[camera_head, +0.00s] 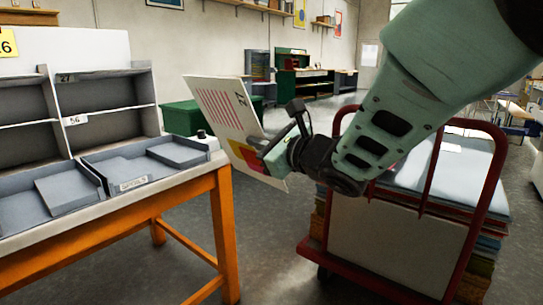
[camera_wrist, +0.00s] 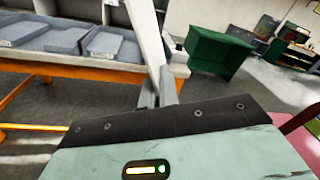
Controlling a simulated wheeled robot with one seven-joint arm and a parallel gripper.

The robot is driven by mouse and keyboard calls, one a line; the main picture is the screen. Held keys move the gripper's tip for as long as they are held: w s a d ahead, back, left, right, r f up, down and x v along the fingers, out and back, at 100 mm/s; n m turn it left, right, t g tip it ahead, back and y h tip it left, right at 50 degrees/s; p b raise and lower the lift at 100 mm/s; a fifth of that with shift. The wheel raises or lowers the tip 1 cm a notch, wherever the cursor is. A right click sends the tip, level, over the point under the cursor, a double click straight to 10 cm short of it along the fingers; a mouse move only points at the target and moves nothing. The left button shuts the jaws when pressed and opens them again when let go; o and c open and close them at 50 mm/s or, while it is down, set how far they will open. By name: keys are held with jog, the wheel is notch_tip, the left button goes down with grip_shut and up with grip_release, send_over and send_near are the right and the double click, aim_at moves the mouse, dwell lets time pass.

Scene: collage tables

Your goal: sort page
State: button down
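My gripper (camera_head: 264,152) is shut on the page's right edge. In the wrist view the page (camera_wrist: 148,38) shows nearly edge-on between the fingers (camera_wrist: 157,88). The sorting table (camera_head: 170,187) has orange legs and bears upright grey compartments (camera_head: 100,93) with small number labels, one reading 56. Flat grey trays (camera_head: 130,160) lie in front, one with a label that seems to read SPOILS. The page's far side is hidden.
A red-framed cart (camera_head: 335,262) with a stack of sheets (camera_head: 406,170) stands at the right, partly behind my arm. A green box (camera_head: 183,117) stands on the floor behind the sorting table. Open floor lies between table and cart.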

jog(key=w+d+f+m+t+h, duration=0.2)
jog(key=d+f+h, duration=0.15)
jog(key=f, duration=0.85)
jog(key=w+d+f+m+t+h, duration=0.15)
jog(key=d+f, duration=0.25)
jog(key=f, duration=0.8)
jog(key=s+d+f+m+t+h, duration=0.25)
jog(key=d+f+m+h, duration=0.35)
jog(key=d+f, duration=0.9)
jog(key=s+d+r+g+h, duration=0.1)
jog(key=s+d, duration=0.3)
jog(key=d, duration=0.9)
jog(key=s+r+p, duration=0.4)
jog(key=r+p, duration=0.7)
jog(key=p, duration=0.2)
jog(key=s+r+p, duration=0.5)
jog(key=r+p, duration=0.7)
jog(key=p, duration=0.2)
jog(key=shift+s+a+r+n, duration=0.2)
jog(key=shift+a+r+n, duration=0.1)
jog(key=shift+n, duration=0.05)
